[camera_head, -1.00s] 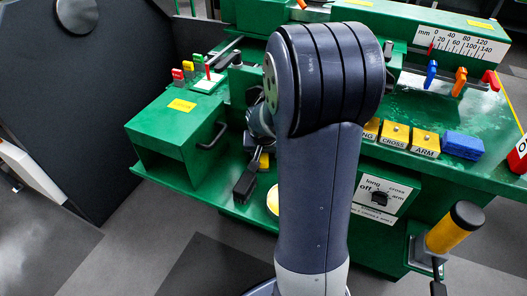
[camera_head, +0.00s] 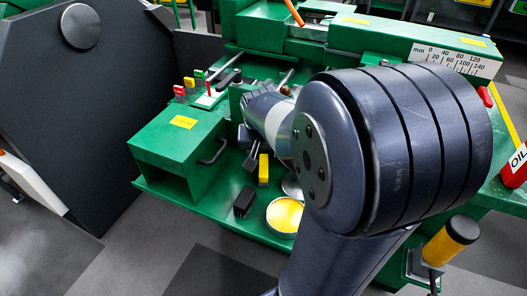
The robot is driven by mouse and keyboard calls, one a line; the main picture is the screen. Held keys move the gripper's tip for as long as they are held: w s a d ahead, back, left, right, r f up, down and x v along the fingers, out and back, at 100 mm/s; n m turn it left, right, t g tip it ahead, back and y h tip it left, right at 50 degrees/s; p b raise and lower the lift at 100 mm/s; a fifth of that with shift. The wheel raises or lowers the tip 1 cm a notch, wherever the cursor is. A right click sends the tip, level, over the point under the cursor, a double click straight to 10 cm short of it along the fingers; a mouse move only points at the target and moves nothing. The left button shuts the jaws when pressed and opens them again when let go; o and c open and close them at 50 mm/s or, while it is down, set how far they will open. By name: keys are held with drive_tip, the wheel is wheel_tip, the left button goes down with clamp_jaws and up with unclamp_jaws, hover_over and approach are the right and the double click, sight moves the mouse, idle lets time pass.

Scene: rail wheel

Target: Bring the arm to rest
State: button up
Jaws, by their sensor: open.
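My arm fills the right half of the head view, its large dark joint in front of the green machine (camera_head: 185,142). My gripper (camera_head: 252,150) is small and dark at the far end of the forearm, above the lower green shelf (camera_head: 205,203). It is open, and I see nothing held in it. The joint and forearm hide part of the gripper's surroundings.
Below the gripper, a yellow block (camera_head: 263,170), a black block (camera_head: 243,203) and a round yellow-filled dish (camera_head: 284,214) are on the shelf. Small coloured levers (camera_head: 189,84) stand at upper left. A yellow-and-black handle (camera_head: 450,240) and red oil container (camera_head: 515,166) are at right.

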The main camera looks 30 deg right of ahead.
sight(265, 166)
drive_tip(key=b+x, duration=0.3)
drive_tip(key=x, duration=1)
drive_tip(key=shift+s, duration=0.15)
drive_tip(key=shift+a+r+p, duration=0.1)
drive_tip(key=shift+r+p, duration=0.5)
drive_tip(key=shift+r, duration=0.1)
drive_tip(key=shift+s+r, duration=0.25)
drive_tip(key=shift+s, duration=0.3)
drive_tip(key=shift+w, duration=0.1)
